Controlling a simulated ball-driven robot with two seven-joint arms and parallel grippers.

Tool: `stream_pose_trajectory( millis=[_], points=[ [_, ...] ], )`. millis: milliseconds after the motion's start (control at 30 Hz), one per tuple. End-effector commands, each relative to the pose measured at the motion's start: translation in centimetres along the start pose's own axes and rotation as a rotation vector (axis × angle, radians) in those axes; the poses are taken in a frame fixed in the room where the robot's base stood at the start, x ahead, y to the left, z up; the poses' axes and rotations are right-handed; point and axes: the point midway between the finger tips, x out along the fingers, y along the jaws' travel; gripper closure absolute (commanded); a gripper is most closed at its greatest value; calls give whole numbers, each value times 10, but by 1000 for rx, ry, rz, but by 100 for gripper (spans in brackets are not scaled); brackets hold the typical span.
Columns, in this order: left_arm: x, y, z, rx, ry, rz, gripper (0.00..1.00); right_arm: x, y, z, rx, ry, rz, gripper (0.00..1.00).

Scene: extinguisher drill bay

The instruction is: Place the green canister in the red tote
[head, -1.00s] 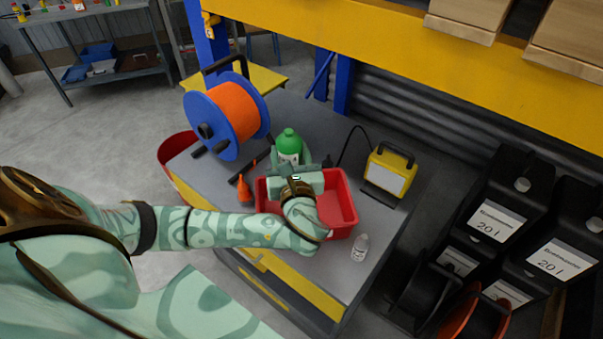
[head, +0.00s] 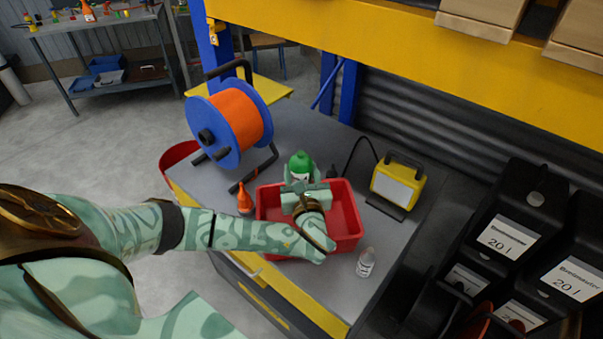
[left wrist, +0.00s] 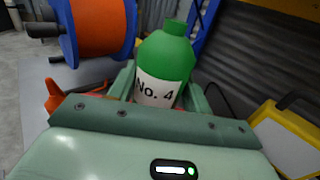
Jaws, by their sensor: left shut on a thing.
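The green canister (head: 301,161) is upright in the head view, at the far side of the red tote (head: 346,213). In the left wrist view the canister (left wrist: 170,58) shows a white label reading "No. 4". My left gripper (head: 300,177) is shut on the canister, with a finger on each side of it. The gripper and forearm reach over the tote from the left and hide part of its inside. The canister's lower end is hidden behind the gripper, so I cannot tell whether it touches the tote. My right gripper is not in view.
An orange cable reel (head: 236,119) stands at the back left of the grey bench (head: 325,285). A yellow work lamp (head: 397,184) is to the right.

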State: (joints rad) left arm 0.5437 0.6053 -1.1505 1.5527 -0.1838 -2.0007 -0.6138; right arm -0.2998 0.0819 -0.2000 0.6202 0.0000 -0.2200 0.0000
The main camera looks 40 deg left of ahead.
Motion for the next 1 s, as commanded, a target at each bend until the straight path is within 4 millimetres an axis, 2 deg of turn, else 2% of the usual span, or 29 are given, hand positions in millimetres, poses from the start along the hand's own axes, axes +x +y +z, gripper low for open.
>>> stream_pose_trajectory(
  millis=[400, 433, 500, 767, 933, 1000],
  points=[
    [0, 0, -10, 0, -1, 1, 87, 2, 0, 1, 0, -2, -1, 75],
    [0, 0, -11, 1, 1, 0, 48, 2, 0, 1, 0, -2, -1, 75],
    [0, 0, -11, 1, 1, 0, 29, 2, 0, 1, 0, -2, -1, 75],
    [0, 0, -10, 1, 1, 0, 29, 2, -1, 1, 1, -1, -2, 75],
    [0, 0, 6, -1, -2, -1, 29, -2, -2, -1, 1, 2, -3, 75],
    [-17, 0, 2, 0, 7, -2, 29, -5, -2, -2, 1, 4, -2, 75]
  ],
)
